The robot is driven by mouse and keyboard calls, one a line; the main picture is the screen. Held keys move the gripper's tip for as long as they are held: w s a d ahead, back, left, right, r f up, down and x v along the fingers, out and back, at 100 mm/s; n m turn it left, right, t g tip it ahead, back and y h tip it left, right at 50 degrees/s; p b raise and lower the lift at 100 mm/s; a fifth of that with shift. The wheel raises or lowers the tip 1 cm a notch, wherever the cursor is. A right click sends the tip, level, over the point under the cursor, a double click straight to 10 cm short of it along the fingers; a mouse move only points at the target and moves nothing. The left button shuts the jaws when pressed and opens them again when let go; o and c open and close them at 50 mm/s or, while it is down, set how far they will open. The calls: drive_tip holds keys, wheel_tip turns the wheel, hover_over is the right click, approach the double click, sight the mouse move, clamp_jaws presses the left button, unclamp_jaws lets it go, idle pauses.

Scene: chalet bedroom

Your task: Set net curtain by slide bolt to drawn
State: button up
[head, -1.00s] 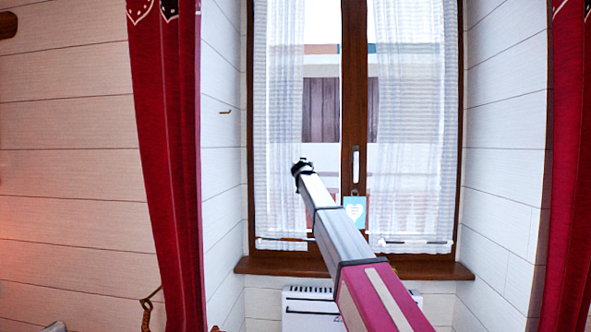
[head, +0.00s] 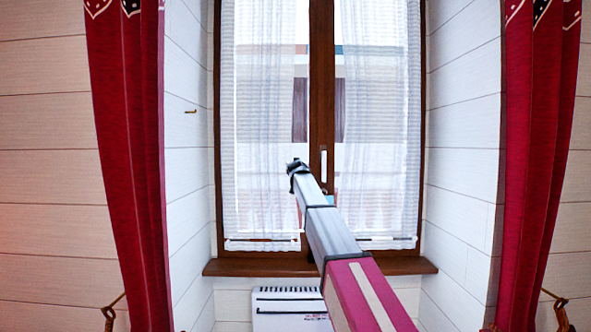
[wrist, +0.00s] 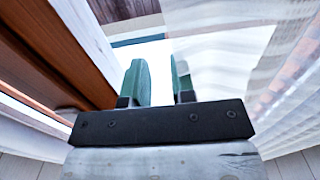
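White sheer net curtain hangs over the left pane (head: 262,110) and over the right pane (head: 385,120) of a brown-framed window. A strip of the left pane beside the middle post shows bare. My gripper (head: 295,165) is in front of the left pane near that curtain's inner edge. In the wrist view its two green fingers (wrist: 160,82) are apart with nothing seen between them. There, sheer curtain (wrist: 240,60) lies to their right and brown wood (wrist: 65,50) to their left. I cannot make out a slide bolt; a white handle (head: 323,165) is on the middle post.
Red drapes hang at left (head: 130,180) and right (head: 535,170) of the window recess. A wooden sill (head: 235,267) runs below the window, with a white radiator (head: 280,305) beneath it. A small hook (head: 191,112) is on the left recess wall.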

drive_tip(key=o, duration=0.3)
drive_tip(key=shift+s, duration=0.1)
drive_tip(key=s, duration=1)
drive_tip(key=shift+s+a, duration=0.2)
drive_tip(key=shift+s, duration=0.1)
